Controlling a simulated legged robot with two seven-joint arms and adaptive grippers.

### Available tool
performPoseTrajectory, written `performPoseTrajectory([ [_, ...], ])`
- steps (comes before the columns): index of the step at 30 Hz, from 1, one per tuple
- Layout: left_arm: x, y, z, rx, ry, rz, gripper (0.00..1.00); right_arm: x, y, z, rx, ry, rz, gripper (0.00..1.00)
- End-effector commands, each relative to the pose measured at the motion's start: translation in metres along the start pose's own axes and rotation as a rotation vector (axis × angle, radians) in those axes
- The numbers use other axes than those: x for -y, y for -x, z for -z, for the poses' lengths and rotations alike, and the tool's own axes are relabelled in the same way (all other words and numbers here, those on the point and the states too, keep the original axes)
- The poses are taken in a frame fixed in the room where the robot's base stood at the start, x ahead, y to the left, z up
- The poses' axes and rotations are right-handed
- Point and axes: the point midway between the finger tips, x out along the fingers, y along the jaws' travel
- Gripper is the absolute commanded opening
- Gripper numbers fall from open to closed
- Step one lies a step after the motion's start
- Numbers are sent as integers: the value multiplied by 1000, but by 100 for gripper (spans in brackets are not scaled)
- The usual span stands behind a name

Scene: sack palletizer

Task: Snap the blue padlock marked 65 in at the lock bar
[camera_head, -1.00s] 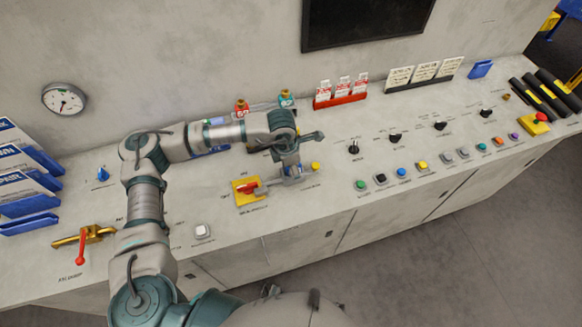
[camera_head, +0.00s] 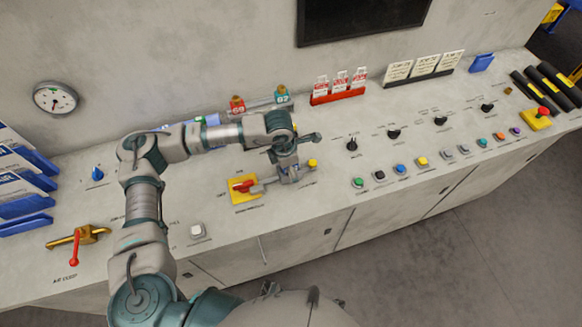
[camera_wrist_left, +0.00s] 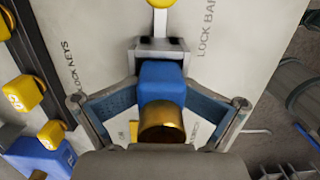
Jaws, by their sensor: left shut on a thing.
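In the left wrist view, the blue padlock (camera_wrist_left: 162,80) sits between the fingers of my left gripper (camera_wrist_left: 163,105), which is shut on it. Its brass end (camera_wrist_left: 162,123) faces the camera; its number does not show. Its far end is against or very close to the grey metal lock bar bracket (camera_wrist_left: 160,46), beside the words LOCK BAR. I cannot tell whether the shackle is through or closed. In the head view, my left gripper (camera_head: 290,172) is low over the panel, right of the red switch handle (camera_head: 243,186); the padlock is hidden there. My right gripper is not in view.
A red padlock (camera_head: 237,105) and a teal padlock (camera_head: 282,94) stand on the rack behind my arm. Yellow key tags (camera_wrist_left: 28,92) are at left in the wrist view. Knobs and coloured buttons (camera_head: 400,169) line the panel to the right. A red-handled valve (camera_head: 75,246) is at left.

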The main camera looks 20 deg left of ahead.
Motion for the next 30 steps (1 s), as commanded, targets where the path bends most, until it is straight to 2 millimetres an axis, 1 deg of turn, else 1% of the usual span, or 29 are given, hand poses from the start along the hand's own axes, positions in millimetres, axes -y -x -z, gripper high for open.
performPoseTrajectory([
  [1, 2, -8, 6, -21, 2, 10, 13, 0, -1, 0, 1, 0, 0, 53],
  [8, 2, -8, 7, -21, 3, 10, 13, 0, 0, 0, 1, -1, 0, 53],
  [9, 2, -8, 7, -21, 3, 10, 84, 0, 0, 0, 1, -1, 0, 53],
  [11, 1, -7, 7, -21, 3, 9, 99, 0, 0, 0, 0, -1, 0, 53],
  [17, 1, -5, 6, -17, 3, 5, 100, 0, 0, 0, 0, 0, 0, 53],
  [20, 0, 2, 5, -15, 4, 4, 100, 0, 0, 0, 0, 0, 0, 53],
  [23, 1, 18, 4, -13, 3, 3, 100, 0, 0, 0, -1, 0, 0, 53],
  [30, 2, 74, 2, -10, 1, 3, 100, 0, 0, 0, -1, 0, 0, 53],
])
